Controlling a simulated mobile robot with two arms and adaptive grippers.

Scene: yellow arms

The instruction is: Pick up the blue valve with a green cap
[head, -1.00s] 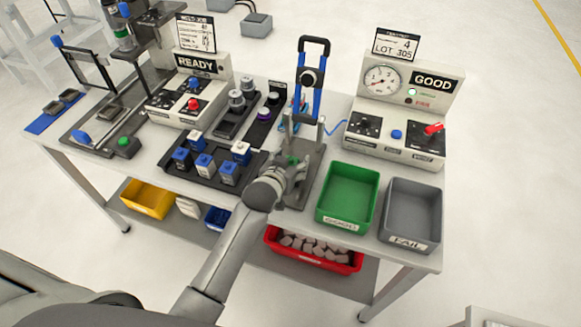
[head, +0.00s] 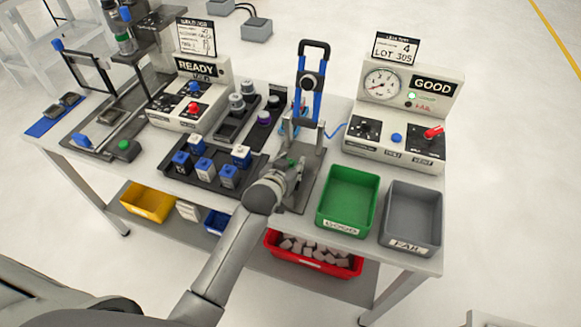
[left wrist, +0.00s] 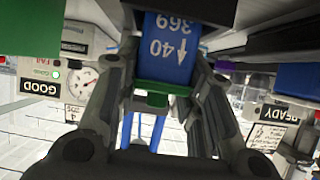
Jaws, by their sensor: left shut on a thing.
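The blue valve (left wrist: 168,48) with white markings sits between the two fingers of my left gripper (left wrist: 165,65) in the left wrist view. Its green cap (left wrist: 162,92) faces the camera. In the head view, my left gripper (head: 291,172) is shut on this valve over the dark fixture plate (head: 318,160), in front of the blue-framed press. I cannot tell whether the valve still touches the fixture. My right gripper is in neither view.
A green bin (head: 347,196) and a grey FAIL bin (head: 413,215) stand right of the gripper. The blue-framed press (head: 311,85) rises behind it. A dark tray (head: 205,178) with several blue valves lies to the left. The gauge station (head: 402,105) reads GOOD.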

